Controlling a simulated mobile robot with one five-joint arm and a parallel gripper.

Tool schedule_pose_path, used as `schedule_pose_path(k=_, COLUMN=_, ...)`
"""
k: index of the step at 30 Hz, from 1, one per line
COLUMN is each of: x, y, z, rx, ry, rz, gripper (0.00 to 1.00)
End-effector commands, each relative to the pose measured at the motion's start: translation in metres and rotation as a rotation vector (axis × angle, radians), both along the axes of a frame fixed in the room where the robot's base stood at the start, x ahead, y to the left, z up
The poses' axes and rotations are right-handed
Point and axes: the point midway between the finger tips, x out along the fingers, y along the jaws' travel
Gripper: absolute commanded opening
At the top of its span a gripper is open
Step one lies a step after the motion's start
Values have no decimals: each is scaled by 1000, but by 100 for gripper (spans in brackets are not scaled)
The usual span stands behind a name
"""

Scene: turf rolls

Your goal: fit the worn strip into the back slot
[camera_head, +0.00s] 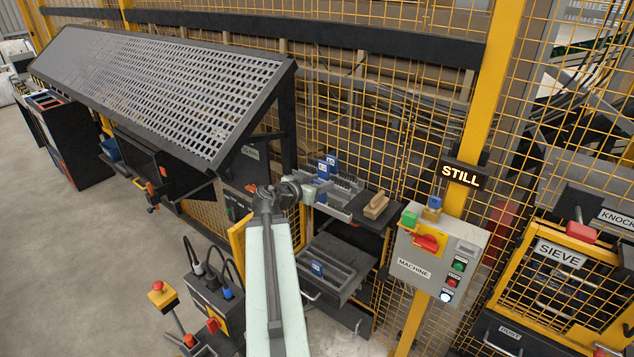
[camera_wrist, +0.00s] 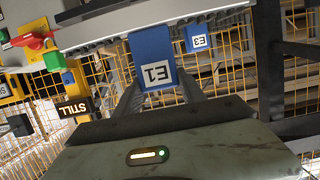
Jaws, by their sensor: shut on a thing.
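My gripper (camera_wrist: 157,92) is shut on a blue tab marked E1 (camera_wrist: 155,60), with one finger on each side of it. The tab sits at the edge of a long grey toothed strip (camera_wrist: 100,32). In the head view my gripper (camera_head: 310,190) is at the left end of the upper rack (camera_head: 345,210), where toothed strips show. A second blue tab, marked E3 (camera_wrist: 199,42), stands behind the held one, apart from my fingers. I cannot tell which strip is worn. The back slot is not clearly visible, and neither is whether the held strip is seated.
A wooden block (camera_head: 376,206) lies on the dark shelf right of the rack. Below is a tray (camera_head: 340,262) with another blue tab (camera_head: 317,268). A sloped perforated panel (camera_head: 165,85) overhangs at left.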

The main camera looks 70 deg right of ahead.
Motion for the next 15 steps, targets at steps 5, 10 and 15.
schedule_pose_path(k=5, x=-6, y=-2, z=-18, rx=-1, ry=1, rz=-9, gripper=0)
schedule_pose_path(k=10, x=-10, y=-4, z=-79, rx=-1, ry=1, rz=-15, gripper=0)
schedule_pose_path(k=15, x=-11, y=-9, z=-145, rx=-1, ry=1, rz=-18, gripper=0)
